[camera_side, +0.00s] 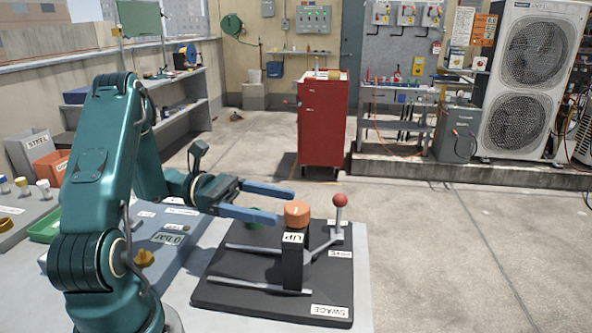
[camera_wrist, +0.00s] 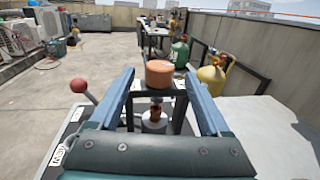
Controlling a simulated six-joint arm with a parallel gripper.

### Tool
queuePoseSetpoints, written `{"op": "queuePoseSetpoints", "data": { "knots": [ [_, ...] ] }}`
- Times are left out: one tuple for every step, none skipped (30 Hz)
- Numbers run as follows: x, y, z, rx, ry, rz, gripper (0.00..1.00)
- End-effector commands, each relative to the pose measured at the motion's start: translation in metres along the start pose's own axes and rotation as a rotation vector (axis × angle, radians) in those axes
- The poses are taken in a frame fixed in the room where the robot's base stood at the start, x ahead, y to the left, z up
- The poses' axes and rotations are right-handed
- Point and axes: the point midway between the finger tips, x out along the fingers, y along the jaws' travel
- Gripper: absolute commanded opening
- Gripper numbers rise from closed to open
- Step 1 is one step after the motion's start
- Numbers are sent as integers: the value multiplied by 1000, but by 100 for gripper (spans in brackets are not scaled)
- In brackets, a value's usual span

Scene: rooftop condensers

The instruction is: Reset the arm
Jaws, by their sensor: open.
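My gripper (camera_side: 282,207) has two blue fingers spread apart, with nothing held between them. In the side view it is level, pointing right, its tips just left of an orange round cap (camera_side: 297,212) on a black post labelled UP (camera_side: 292,262). In the wrist view the orange cap (camera_wrist: 159,73) shows between the finger ends (camera_wrist: 159,80); I cannot tell whether a finger touches it. The post stands on a black plate (camera_side: 225,290) marked SWAGE. A lever with a red ball (camera_side: 340,200) rises at the plate's right; the ball also shows in the wrist view (camera_wrist: 78,86).
The bench (camera_side: 180,285) holds a yellow knob (camera_side: 144,258) and a green tray (camera_side: 45,228) at left. A red cabinet (camera_side: 322,125) and condenser unit (camera_side: 530,80) stand behind. Gas cylinders (camera_wrist: 211,78) stand beyond the gripper in the wrist view. Floor at right is clear.

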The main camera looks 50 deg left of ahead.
Motion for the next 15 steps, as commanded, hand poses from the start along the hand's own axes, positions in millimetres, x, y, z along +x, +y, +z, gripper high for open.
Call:
{"op": "queuePoseSetpoints", "data": {
  "knots": [
    [0, 0, 0, 0, 0, 0, 81],
    [0, 0, 0, 0, 0, 0, 81],
    [0, 0, 0, 0, 0, 0, 81],
    [0, 0, 0, 0, 0, 0, 81],
    [0, 0, 0, 0, 0, 0, 81],
    [1, 0, 1, 0, -3, 0, 81],
    [2, 0, 3, 1, -7, -1, 81],
    [4, -1, 6, 2, -14, -2, 81],
    [8, -3, 11, 8, -20, -11, 81],
    [11, -5, 16, 12, -27, -17, 81],
    [16, -7, 22, 19, -36, -26, 81],
    [23, -12, 33, 28, -53, -41, 81],
    [28, -18, 38, 47, -46, -69, 81],
    [34, -29, 37, 84, -4, -129, 81],
    [42, -44, 36, 137, 50, -211, 81]
  ]
}}
